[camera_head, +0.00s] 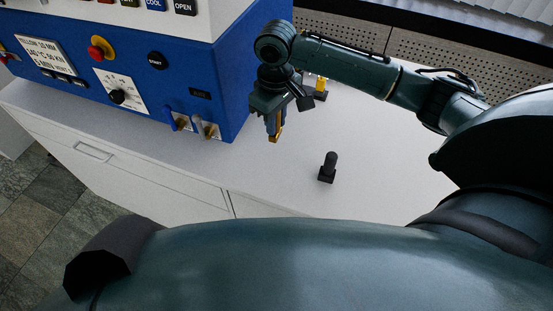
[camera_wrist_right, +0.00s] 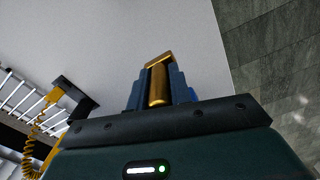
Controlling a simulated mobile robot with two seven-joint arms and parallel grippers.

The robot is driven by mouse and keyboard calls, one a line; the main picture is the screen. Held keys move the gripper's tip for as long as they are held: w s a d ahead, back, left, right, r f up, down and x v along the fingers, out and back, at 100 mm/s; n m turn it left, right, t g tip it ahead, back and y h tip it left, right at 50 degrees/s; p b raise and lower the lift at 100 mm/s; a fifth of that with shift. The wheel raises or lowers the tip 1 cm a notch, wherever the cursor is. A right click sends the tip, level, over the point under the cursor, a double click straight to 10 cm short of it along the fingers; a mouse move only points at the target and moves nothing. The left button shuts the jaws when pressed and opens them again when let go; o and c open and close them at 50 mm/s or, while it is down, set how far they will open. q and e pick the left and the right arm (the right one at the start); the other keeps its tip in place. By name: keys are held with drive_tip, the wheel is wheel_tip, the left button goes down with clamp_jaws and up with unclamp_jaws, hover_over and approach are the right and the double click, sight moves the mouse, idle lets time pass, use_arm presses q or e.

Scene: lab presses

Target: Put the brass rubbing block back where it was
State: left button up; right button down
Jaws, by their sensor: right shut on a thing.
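My right gripper (camera_head: 273,120) points down over the white bench top, beside the right end of the blue press. It is shut on the brass rubbing block (camera_head: 275,135), whose lower end shows below the fingers. In the right wrist view, the brass block (camera_wrist_right: 160,80) sits between the two blue-grey fingers (camera_wrist_right: 157,90), with its wider gold end beyond them. Whether the block touches the bench is hard to tell. My left gripper is not in view.
The blue press (camera_head: 150,60) with buttons and a dial stands at the left. A small black block with a knob (camera_head: 328,168) stands on the bench (camera_head: 290,185) nearer me. A dark holder with a yellow coiled cord (camera_head: 321,88) is behind the gripper.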

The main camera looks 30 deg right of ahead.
wheel_tip(320, 180, down, 10)
drive_tip(key=shift+d+r, duration=0.1)
drive_tip(key=shift+r, duration=0.05)
idle(0.3)
drive_tip(key=c, duration=1.3)
unclamp_jaws()
wheel_tip(320, 180, up, 12)
